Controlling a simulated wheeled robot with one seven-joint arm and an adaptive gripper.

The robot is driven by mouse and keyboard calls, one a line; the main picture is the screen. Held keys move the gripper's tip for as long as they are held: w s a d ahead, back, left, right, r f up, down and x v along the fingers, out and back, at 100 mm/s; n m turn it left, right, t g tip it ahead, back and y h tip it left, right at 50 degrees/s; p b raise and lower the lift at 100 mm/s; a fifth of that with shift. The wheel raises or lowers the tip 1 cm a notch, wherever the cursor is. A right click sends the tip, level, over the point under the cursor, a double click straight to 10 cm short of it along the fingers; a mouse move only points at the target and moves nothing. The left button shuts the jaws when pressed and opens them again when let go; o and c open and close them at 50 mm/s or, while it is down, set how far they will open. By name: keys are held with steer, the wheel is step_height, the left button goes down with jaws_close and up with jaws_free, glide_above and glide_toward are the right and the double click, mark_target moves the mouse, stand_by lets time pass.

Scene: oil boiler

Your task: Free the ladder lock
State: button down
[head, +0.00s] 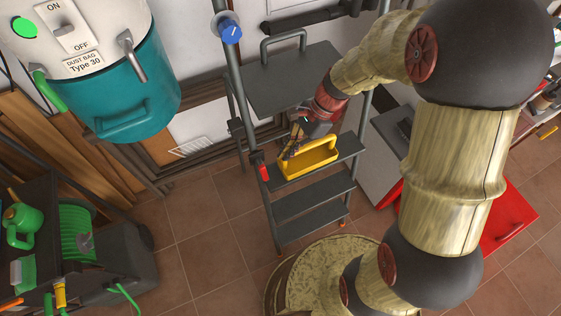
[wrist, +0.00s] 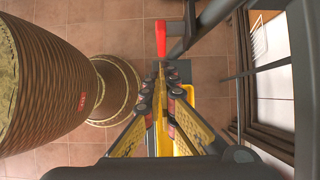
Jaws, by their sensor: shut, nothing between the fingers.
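The grey stepladder (head: 313,203) stands open on the tiled floor. A small red lever (head: 264,172), which looks like the ladder lock, sits on its left side rail; it also shows in the wrist view (wrist: 161,38), just beyond my fingertips. My gripper (head: 290,151) is above the ladder's upper step, to the right of and a little above the red lever in the head view. In the wrist view my gripper (wrist: 161,75) is shut and empty, its fingers pointing toward the lever with a small gap visible. How the lever joins the rail is partly hidden.
A yellow tray (head: 321,158) rests on the step right under my gripper. A blue knob (head: 229,31) is high at the left rail. A teal dust-bag machine (head: 139,100) and green watering gear (head: 22,222) are at left, a red cabinet (head: 510,218) at right.

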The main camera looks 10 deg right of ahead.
mark_target(262, 169)
steer(key=d+r+m+p, duration=0.1)
steer(key=d+r+p, duration=0.2)
steer(key=d+p, duration=0.15)
steer(key=a+f+n+y+b, duration=0.1)
steer(key=a+f, duration=0.6)
steer(key=f, duration=0.3)
steer(key=shift+s+a+g+y, duration=0.2)
steer(key=shift+s+g+y, duration=0.1)
steer(key=shift+s, duration=0.15)
steer(key=shift+s+a+f, duration=0.2)
steer(key=shift+a+f, duration=0.15)
steer(key=shift+a, duration=0.2)
